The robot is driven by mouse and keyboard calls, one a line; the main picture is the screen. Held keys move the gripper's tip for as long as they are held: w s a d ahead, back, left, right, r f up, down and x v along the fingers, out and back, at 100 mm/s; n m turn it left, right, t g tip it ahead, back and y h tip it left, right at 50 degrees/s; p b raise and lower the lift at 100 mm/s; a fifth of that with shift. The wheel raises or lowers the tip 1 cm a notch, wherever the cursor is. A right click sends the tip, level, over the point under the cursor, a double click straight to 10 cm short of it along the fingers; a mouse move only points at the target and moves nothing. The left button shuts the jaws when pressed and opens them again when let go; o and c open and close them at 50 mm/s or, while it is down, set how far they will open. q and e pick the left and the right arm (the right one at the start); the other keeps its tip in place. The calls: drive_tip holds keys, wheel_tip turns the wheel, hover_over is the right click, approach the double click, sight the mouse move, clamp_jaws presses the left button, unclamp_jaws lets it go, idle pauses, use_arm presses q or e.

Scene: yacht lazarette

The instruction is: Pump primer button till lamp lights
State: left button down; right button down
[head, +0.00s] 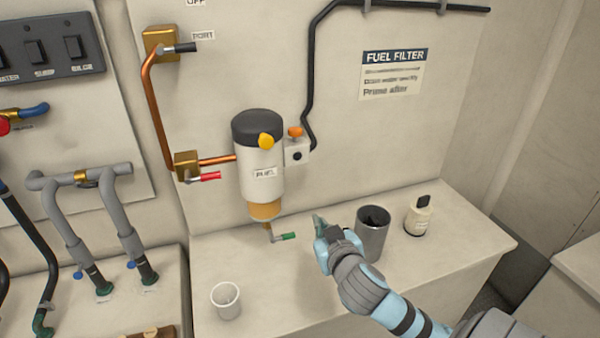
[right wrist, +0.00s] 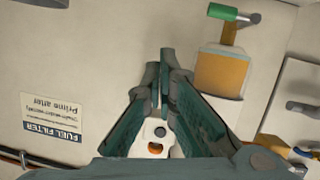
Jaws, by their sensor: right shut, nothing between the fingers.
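The fuel filter (head: 262,180) is mounted on the wall, with a black top, white body and amber bowl; the bowl also shows in the right wrist view (right wrist: 220,72). A round yellow button (head: 266,141) sits on its black top. Right of it is a small white box (head: 299,147) with an orange dome (head: 295,132) and a dark round spot; I cannot tell whether either is lit. The orange dome also shows in the right wrist view (right wrist: 155,147). My right gripper (head: 319,222) is shut and empty, below and right of the filter, apart from it. My left gripper is out of view.
A green-handled drain valve (head: 284,236) hangs under the filter. A dark grey canister (head: 372,236) and a cream bottle (head: 418,216) stand right on the ledge; a white cup (head: 226,299) stands left. Copper pipe (head: 160,110) and a red-handled valve (head: 205,177) lie left of the filter.

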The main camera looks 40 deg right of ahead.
wheel_tip(320, 180, up, 21)
drive_tip(key=w+t+h, duration=0.1)
drive_tip(key=w+t, duration=0.1)
drive_tip(key=t, duration=0.5)
drive_tip(key=shift+w+m, duration=0.3)
drive_tip(key=shift+m, duration=0.1)
drive_tip(key=shift+w, duration=0.1)
wheel_tip(320, 180, up, 3)
drive_tip(key=p, duration=0.4)
hover_over(295, 131)
drive_tip(key=s, duration=0.1)
drive_tip(key=shift+d+r, duration=0.1)
drive_tip(key=shift+d, duration=0.15)
wheel_tip(295, 131, down, 3)
drive_tip(key=shift+s+f+b, duration=0.1)
drive_tip(key=shift+f+b, duration=0.1)
drive_tip(key=shift+b, duration=0.4)
drive_tip(key=shift+s+a+f, duration=0.1)
drive_tip(key=shift+s+f, duration=0.1)
drive_tip(key=shift+f, duration=0.35)
